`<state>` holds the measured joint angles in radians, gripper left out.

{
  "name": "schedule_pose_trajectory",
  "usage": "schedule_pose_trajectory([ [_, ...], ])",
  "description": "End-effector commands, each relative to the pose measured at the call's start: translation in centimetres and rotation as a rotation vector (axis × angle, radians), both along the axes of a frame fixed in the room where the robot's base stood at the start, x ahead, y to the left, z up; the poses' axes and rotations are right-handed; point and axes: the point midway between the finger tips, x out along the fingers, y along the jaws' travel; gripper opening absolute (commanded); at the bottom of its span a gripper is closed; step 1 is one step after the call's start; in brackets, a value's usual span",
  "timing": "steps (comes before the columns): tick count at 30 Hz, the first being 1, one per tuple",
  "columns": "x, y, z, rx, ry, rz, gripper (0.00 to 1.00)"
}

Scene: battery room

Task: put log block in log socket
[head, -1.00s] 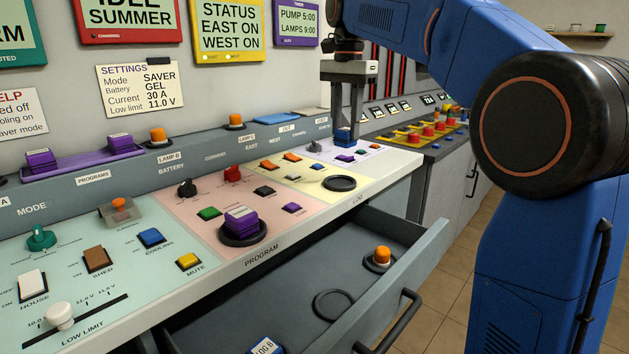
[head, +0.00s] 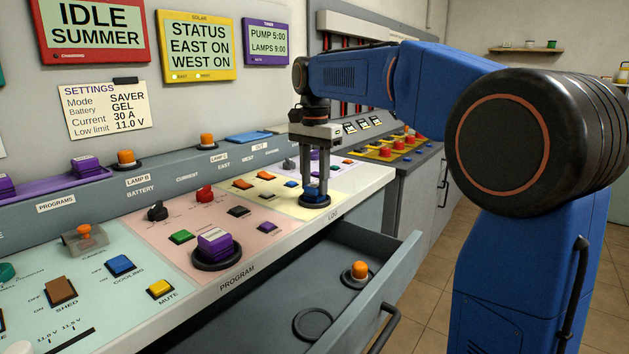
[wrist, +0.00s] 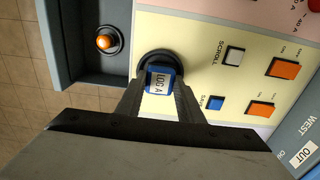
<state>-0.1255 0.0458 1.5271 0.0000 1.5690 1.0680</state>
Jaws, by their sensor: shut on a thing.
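My gripper (head: 315,186) points down at the front of the pale yellow panel, shut on the blue log block (head: 313,197). In the wrist view the block (wrist: 160,81) shows a white label reading "LOG A" between my fingers (wrist: 161,88). The log socket (head: 315,203), a black ring near the "LOG" lettering, is directly under the block. In the wrist view the ring (wrist: 148,56) shows around and beyond the block's far edge. I cannot tell whether the block is seated in the socket or just above it.
An open grey drawer (head: 407,258) below the panel holds an orange-topped lamp (head: 359,270) and an empty ring (head: 312,324). A purple block (head: 214,243) sits in the program socket. Orange switches (head: 243,184) and a blue save button (wrist: 215,103) are close to my gripper.

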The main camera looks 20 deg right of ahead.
Motion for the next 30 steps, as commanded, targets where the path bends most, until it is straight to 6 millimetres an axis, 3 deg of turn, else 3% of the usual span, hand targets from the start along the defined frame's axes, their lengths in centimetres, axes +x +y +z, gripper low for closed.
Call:
schedule_pose_trajectory([
  [9,0.0,0.0,-0.2,0.0,0.0,0.0,0.11],
  [10,0.0,0.0,-0.3,0.0,0.0,0.0,0.36],
  [12,0.0,0.0,-0.2,0.0,0.0,0.0,0.52],
  [23,0.0,0.0,0.0,0.001,-0.001,0.0,0.52],
  [30,0.1,0.0,3.1,0.0,-0.002,0.0,0.52],
])
